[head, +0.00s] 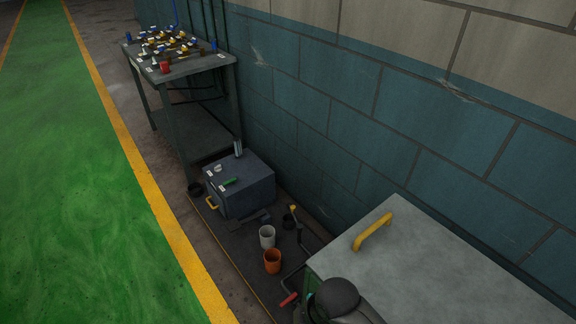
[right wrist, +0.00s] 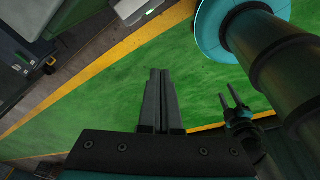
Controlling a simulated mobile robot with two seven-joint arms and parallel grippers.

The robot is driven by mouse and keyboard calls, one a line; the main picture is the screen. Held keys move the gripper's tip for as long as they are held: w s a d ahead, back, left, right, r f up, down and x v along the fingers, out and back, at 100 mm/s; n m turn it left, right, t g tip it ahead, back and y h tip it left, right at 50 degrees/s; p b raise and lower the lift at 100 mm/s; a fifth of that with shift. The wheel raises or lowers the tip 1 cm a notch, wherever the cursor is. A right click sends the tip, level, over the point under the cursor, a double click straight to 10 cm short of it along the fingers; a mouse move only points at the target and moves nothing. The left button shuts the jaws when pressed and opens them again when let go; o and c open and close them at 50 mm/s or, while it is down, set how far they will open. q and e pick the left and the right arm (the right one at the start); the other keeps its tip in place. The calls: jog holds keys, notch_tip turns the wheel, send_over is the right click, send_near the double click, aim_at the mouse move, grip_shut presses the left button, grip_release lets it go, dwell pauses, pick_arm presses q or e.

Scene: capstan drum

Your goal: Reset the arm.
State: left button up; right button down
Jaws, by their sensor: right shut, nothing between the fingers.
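My right gripper (right wrist: 162,72) is in the right wrist view, its two dark fingers together with nothing between them. It hangs over the green floor, apart from any object. What looks like my left gripper (right wrist: 227,92) shows small at the right of that view, its two dark prongs apart and empty. Neither gripper shows in the head view. A crank with a red grip (head: 288,299) stands by the near cabinet in the head view; its lower part is hidden.
A grey cabinet (head: 420,262) with a yellow handle (head: 373,231) stands near right. An orange cup (head: 272,262), a white cup (head: 267,237) and a dark box (head: 245,190) are along the wall. A table (head: 197,66) holds several small items. The green floor (head: 80,200) is clear.

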jog(key=s+d+r+m+t+h, duration=0.25)
jog(key=s+d+r+m, duration=0.55)
jog(key=d+r+m, duration=0.65)
notch_tip(320, 180, down, 28)
jog(key=s+a+m+g+b, duration=0.1)
jog(key=s+a+b, duration=0.1)
jog(key=s+d+f+g+b, duration=0.1)
jog(key=s+d+f+b, duration=0.1)
jog(key=s+f, duration=1.2)
jog(key=shift+s+d+f, duration=0.4)
jog(key=shift+d+f, duration=0.05)
jog(key=shift+f, duration=0.15)
jog(key=shift+g, duration=0.25)
